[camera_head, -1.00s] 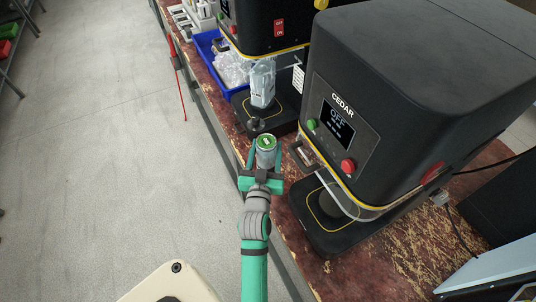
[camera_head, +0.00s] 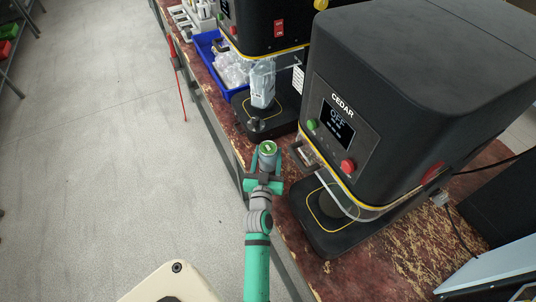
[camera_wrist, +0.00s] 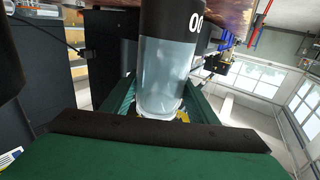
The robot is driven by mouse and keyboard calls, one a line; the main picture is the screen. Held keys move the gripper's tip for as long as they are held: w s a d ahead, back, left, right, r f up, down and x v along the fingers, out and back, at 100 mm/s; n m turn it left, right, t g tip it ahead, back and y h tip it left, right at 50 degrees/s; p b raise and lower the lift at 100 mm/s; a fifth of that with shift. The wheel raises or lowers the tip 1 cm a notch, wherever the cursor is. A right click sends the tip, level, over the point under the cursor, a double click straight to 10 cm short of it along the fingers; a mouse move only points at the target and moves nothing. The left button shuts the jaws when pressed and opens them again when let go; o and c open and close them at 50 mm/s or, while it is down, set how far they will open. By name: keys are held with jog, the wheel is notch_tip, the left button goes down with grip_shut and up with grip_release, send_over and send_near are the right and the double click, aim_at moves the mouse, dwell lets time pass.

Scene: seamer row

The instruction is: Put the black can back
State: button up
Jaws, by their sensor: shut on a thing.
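My gripper (camera_head: 266,164) is shut on a can (camera_head: 268,149) and holds it by its sides in front of the bench edge, between the two machines. The can's top has a green and white mark, and its side looks grey in the head view. In the wrist view the can (camera_wrist: 168,60) has a black part with white characters at the top of the picture and a pale clear-looking part between my fingers. Whether the can touches anything below is hidden. The near black CEDAR machine (camera_head: 375,90) reads OFF.
The near machine's base (camera_head: 318,232) has a yellow outline and a clear guard. The far machine (camera_head: 262,20) has a clear guard and a dark knob. A blue bin (camera_head: 207,48) of clear bags stands beyond. Worn red bench top (camera_head: 395,262) shows at the front; open floor lies left.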

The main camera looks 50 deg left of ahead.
jog(key=o, duration=1.6)
jog(key=shift+f, duration=0.1)
jog(key=shift+o, duration=0.2)
jog(key=shift+s+d, duration=0.1)
jog(key=shift+s, duration=0.05)
jog(key=v, duration=1.1)
jog(key=shift+s+d, duration=0.2)
jog(key=shift+s, duration=0.1)
